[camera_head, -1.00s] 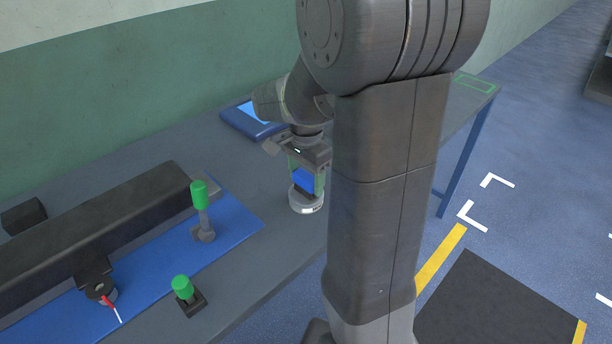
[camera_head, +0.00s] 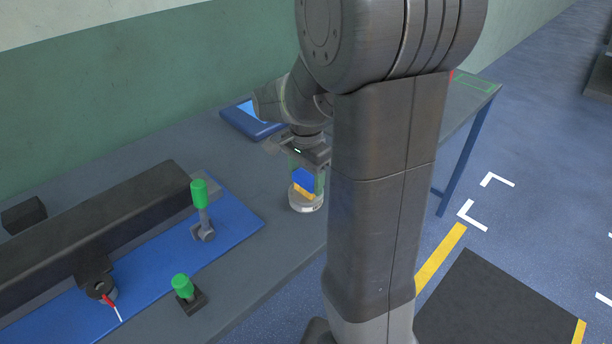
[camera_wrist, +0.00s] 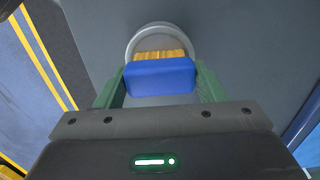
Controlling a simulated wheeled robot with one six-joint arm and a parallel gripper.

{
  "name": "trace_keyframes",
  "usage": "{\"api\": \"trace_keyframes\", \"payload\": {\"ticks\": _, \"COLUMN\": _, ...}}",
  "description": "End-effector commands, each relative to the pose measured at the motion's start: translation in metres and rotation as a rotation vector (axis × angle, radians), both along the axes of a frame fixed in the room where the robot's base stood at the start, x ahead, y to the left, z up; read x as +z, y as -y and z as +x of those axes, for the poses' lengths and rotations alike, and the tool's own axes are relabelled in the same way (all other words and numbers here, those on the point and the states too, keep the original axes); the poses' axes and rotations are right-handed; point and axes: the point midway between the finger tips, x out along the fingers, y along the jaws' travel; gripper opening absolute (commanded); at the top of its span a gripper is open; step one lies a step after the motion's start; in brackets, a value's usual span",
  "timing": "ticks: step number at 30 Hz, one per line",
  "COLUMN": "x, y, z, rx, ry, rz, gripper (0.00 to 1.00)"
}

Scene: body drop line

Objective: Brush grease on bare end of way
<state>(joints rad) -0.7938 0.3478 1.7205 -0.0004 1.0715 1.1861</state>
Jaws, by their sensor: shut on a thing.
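My gripper (camera_head: 306,178) is shut on the blue handle of a brush (camera_head: 303,177). In the wrist view the brush (camera_wrist: 160,77) sits between the green fingers, with its yellow bristles pointing at a round pale grease tin (camera_wrist: 134,44). The bristles are at the tin's mouth; I cannot tell how deep they reach. In the head view the tin (camera_head: 306,206) stands on the bench right below the gripper.
A green-handled upright lever (camera_head: 201,205) stands beside the way's light end. A shorter green-knobbed piece (camera_head: 183,290) is near the front edge. A carriage with a red-and-white pointer (camera_head: 105,295) sits on the way. A blue tray (camera_head: 250,121) lies at the back.

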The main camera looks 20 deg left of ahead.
Motion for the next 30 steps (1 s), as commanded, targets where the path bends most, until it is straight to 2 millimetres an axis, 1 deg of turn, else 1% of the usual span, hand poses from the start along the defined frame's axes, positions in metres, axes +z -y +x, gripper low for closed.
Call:
{"api": "trace_keyframes", "payload": {"ticks": 6, "x": -0.002, "y": 0.001, "z": -0.001, "rx": -0.001, "ry": -0.004, "rz": -0.002, "gripper": 0.45}}
{"api": "trace_keyframes", "payload": {"ticks": 10, "x": 0.003, "y": 0.001, "z": -0.001, "rx": -0.001, "ry": -0.004, "rz": -0.002, "gripper": 0.45}}
{"api": "trace_keyframes", "payload": {"ticks": 30, "x": 0.058, "y": 0.0, "z": 0.0, "rx": 0.0, "ry": -0.001, "rz": 0.0, "gripper": 0.45}}
